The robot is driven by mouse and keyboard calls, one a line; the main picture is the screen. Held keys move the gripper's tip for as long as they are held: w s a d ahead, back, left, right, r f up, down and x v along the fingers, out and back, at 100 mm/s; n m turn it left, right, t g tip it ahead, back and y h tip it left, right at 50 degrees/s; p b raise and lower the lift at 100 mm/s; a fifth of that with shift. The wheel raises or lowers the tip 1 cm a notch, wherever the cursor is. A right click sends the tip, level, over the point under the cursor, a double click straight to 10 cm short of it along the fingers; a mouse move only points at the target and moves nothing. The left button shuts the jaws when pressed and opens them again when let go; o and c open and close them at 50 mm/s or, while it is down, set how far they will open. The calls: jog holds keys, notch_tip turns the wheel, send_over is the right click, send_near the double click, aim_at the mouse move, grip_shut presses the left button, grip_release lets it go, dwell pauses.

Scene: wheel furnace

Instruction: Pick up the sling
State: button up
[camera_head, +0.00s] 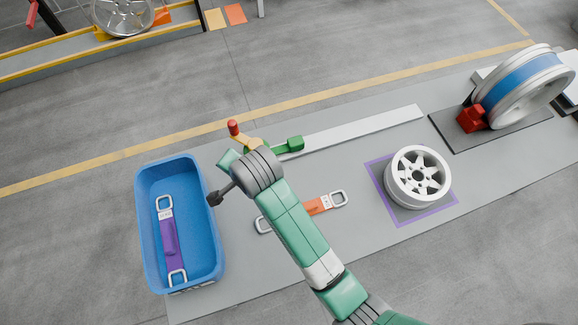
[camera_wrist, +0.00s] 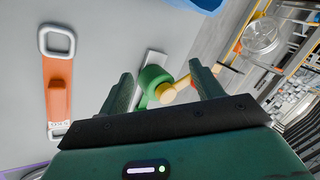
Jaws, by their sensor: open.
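An orange sling (camera_head: 318,206) with a metal loop at each end lies on the grey mat, partly hidden behind my arm. In the wrist view the orange sling (camera_wrist: 58,85) lies left of my fingers. A purple sling (camera_head: 168,238) with metal loops lies inside the blue bin (camera_head: 143,225). My gripper (camera_head: 230,160) is above the mat, between the bin and the white rail. In the wrist view my gripper (camera_wrist: 162,80) is open, with nothing held between its fingers. It is apart from both slings.
A green block with a yellow, red-tipped handle (camera_head: 240,136) sits by the white rail (camera_head: 365,131), close to my gripper. A blue-banded wheel (camera_head: 522,83) is at the far right. Bare mat lies around the orange sling.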

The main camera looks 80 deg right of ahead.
jog(key=s+f+m+g+y+p, duration=0.1)
jog(key=s+f+m, duration=0.1)
jog(key=s, duration=0.3)
jog(key=s+f+m+g+y+p, duration=0.1)
jog(key=s+m+g+p, duration=0.1)
jog(key=s, duration=0.4)
jog(key=s+a+f+m+g+y+p, duration=0.1)
jog(key=s+f+m+y+p, duration=0.1)
jog(key=s, duration=0.3)
jog(key=shift+s+a+f+m+g, duration=0.1)
jog(key=shift+s+f+m+g, duration=0.25)
jog(key=shift+m, duration=0.35)
notch_tip(320, 180, down, 8)
jog(key=shift+s+a+f+b, duration=0.1)
jog(key=shift+b, duration=1.1)
